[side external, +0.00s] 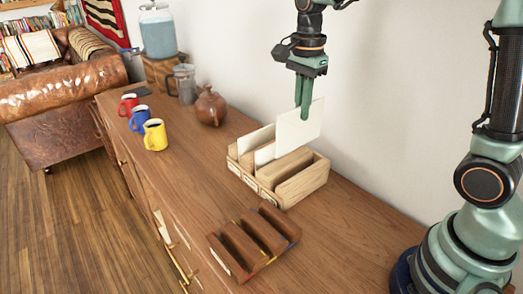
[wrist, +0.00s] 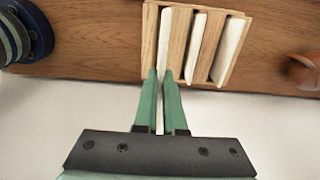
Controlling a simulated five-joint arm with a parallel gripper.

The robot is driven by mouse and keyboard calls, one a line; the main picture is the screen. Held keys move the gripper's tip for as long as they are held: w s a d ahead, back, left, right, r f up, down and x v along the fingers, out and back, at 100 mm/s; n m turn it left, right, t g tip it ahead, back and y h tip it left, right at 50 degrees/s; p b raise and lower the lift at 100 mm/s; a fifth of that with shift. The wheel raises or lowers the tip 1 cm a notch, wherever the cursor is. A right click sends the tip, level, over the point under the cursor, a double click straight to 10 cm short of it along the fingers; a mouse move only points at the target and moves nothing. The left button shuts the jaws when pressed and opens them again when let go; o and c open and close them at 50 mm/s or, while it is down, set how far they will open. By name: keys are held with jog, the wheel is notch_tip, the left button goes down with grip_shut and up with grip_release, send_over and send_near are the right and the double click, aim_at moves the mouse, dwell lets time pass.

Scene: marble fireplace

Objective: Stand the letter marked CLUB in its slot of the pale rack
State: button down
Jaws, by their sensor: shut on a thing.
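My gripper (side external: 304,112) is shut on a cream-white letter (side external: 297,129), held upright above the pale rack. In the wrist view, my gripper (wrist: 161,76) grips the letter's upper edge (wrist: 165,38). The pale rack (side external: 292,200) is a light wooden box with several slots and small labels along its front. Two other pale letters, one at the back (side external: 254,138) and one nearer (side external: 264,155), stand in it. The held letter's lower part is close over the rack; I cannot tell whether it has entered a slot. No CLUB marking is legible.
A dark slotted rack (side external: 231,261) sits at the front of the wooden cabinet top. Red (side external: 128,104), blue (side external: 140,120) and yellow (side external: 155,136) mugs stand at left. A brown teapot (side external: 210,107) is behind the rack. A white wall (side external: 390,120) runs alongside.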

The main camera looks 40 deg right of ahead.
aim_at(299, 140)
jog(key=shift+f, duration=2.65)
jog(key=shift+f, duration=0.4)
jog(key=shift+f, duration=0.35)
jog(key=shift+f, duration=0.75)
jog(key=shift+f, duration=0.35)
jog(key=shift+f, duration=1.15)
jog(key=shift+f, duration=0.35)
jog(key=shift+f, duration=0.45)
